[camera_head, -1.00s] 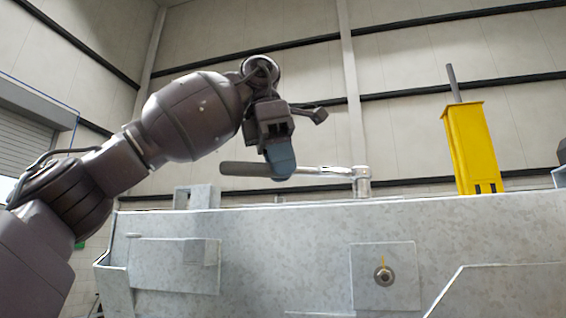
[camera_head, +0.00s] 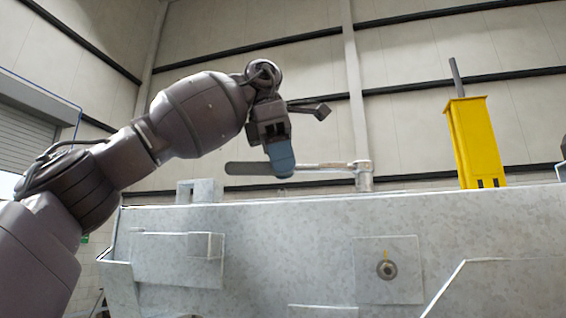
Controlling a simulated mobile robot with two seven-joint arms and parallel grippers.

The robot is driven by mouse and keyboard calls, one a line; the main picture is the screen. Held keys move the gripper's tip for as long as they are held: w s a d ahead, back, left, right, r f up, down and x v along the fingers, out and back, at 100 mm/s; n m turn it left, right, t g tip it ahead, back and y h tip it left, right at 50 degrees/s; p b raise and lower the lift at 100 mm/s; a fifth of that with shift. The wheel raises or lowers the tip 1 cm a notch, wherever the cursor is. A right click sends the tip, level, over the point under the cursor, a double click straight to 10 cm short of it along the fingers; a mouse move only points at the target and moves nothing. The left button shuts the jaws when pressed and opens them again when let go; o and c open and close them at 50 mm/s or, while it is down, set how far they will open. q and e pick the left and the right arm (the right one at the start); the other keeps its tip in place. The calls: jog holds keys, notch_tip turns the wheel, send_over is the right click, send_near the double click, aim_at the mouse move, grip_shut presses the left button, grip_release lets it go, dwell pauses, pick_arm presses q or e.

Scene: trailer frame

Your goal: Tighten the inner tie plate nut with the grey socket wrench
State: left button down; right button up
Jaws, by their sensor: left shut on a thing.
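The grey socket wrench (camera_head: 330,166) has a dark handle and a metal shaft and head. It lies about level above the top edge of the trailer frame (camera_head: 290,235). My left gripper (camera_head: 281,160) is shut on its handle from above. The socket end (camera_head: 363,176) points down at the right and reaches the frame's top edge, which hides its lower tip. I cannot tell whether it sits on a nut. A nut with a yellow mark (camera_head: 386,269) shows on a square plate (camera_head: 405,290) on the frame's front face. My right gripper is not in view.
A yellow post with a dark rod (camera_head: 474,143) stands on the right behind the frame's top edge. A small grey block (camera_head: 200,191) rises at the top left. A raised box (camera_head: 180,260) sits on the front face.

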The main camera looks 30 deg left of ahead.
pick_arm(q)
jog(key=shift+w+a+m, duration=0.25)
jog(key=shift+w+m, duration=0.2)
jog(key=shift+w+a+m, duration=0.2)
jog(key=shift+w+m, duration=0.25)
jog(key=shift+w+a+m+g, duration=0.15)
jog(key=shift+w+m+g, duration=0.05)
jog(key=shift+w+m, duration=0.3)
jog(key=shift+w+a+m+g, duration=0.15)
jog(key=shift+w+m+g, duration=0.05)
jog(key=shift+w+m, duration=0.25)
